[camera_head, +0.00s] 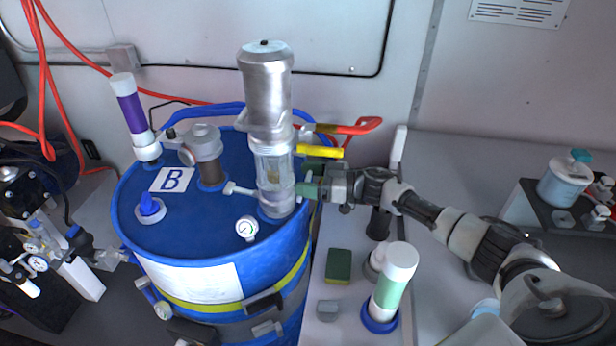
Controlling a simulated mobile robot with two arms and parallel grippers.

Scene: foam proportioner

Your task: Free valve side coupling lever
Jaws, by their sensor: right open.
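A silver and clear pump unit (265,130) stands upright on the blue drum (205,240) marked B. A yellow handle (320,152) sticks out to the right of its clear section, and a red handle (350,128) sits just above. A short pale lever (240,189) points left from the pump's lower part. I cannot tell which of these is the valve side coupling lever. My right gripper (308,190) is open at the right side of the pump's lower part, below the yellow handle. Whether it touches anything there is unclear. My left gripper is not in view.
A small gauge (247,228) and a blue cap (150,208) sit on the drum top. A white and green cylinder (392,285) and a green sponge (339,266) stand on the grey counter to the right. Red hoses (42,70) hang at the left.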

